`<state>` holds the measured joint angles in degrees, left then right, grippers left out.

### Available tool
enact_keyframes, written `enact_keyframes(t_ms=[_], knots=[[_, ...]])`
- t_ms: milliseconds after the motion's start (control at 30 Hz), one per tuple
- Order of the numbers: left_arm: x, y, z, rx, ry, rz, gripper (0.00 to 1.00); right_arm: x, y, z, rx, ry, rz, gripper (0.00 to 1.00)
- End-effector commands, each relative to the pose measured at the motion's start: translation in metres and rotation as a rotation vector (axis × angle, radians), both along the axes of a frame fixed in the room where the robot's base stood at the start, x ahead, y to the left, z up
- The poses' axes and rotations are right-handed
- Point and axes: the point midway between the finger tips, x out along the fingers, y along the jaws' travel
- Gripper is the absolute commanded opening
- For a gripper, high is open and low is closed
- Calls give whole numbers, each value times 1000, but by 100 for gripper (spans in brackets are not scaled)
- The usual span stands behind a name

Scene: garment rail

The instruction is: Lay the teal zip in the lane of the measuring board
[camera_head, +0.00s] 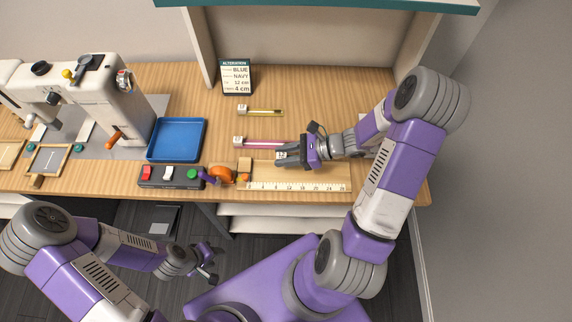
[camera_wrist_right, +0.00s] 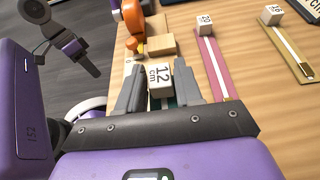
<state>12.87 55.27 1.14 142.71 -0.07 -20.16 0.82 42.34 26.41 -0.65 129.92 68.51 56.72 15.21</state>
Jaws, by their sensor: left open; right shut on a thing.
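My right gripper (camera_head: 284,156) is shut on the teal zip, whose white tag reading 12 cm (camera_wrist_right: 160,77) shows between the fingers in the right wrist view (camera_wrist_right: 161,90). Only a little teal (camera_wrist_right: 178,101) shows beside the tag; my gripper hides most of the zip. The gripper is over the back part of the wooden measuring board (camera_head: 330,176), which has a white ruler strip along its front. I cannot tell whether the zip touches the board. My left gripper (camera_head: 207,264) is open and empty, low in front of the table.
A pink zip (camera_head: 262,142) and a yellow zip (camera_head: 264,111) lie behind the board. An orange round object (camera_head: 222,175) and a wooden block (camera_head: 245,164) are at its left end. A button panel (camera_head: 170,176), blue tray (camera_head: 177,139), sewing machine (camera_head: 95,95) and sign (camera_head: 236,77) stand around.

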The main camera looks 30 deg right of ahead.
Motion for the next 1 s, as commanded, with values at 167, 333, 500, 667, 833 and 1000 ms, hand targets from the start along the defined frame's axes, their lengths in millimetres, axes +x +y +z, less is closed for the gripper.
enact_keyframes(t_ms=[167,333,500,667,833,1000], knots=[[0,0,-6,0,0,0,43,0,0,-14,1,0,-1,5],[0,0,-16,0,0,0,43,0,0,-40,1,2,-2,5],[0,0,-16,0,0,0,43,1,0,-45,-1,-1,-1,5],[0,0,-17,0,0,0,43,0,0,-44,-1,-1,-1,5],[0,0,-19,0,0,0,43,0,0,-48,0,-1,-2,43],[0,0,-19,0,0,0,43,0,0,-47,0,-1,-2,61]])
